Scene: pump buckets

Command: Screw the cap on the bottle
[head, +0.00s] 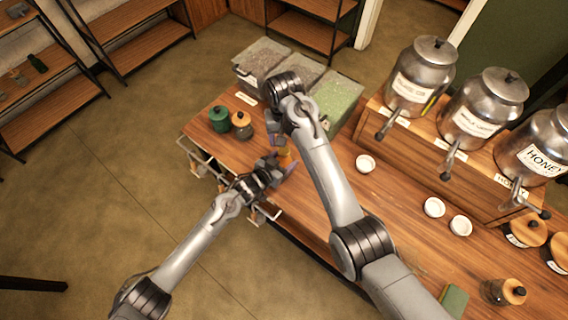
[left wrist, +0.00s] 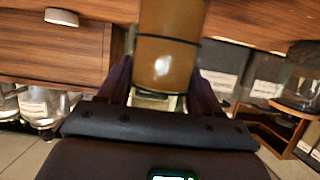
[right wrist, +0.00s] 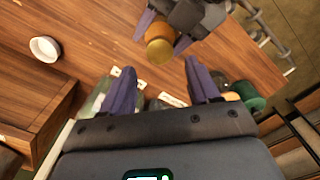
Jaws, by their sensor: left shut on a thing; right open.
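My left gripper (head: 275,165) is shut on an amber-orange bottle (head: 285,157) above the table near its left edge. In the left wrist view the bottle (left wrist: 165,65) stands between the purple fingers, with a thin dark band around it and its far end cut off by the frame. In the right wrist view its rounded golden end (right wrist: 160,50) faces my camera. My right gripper (right wrist: 162,86) is open and empty, a short distance from the bottle; its arm mostly hides it in the head view.
A green-lidded jar (head: 219,118) and a wooden-lidded jar (head: 241,122) stand behind the grippers. Lidded bins (head: 335,100) line the back. Metal dispensers (head: 480,110) stand at right on a wooden riser.

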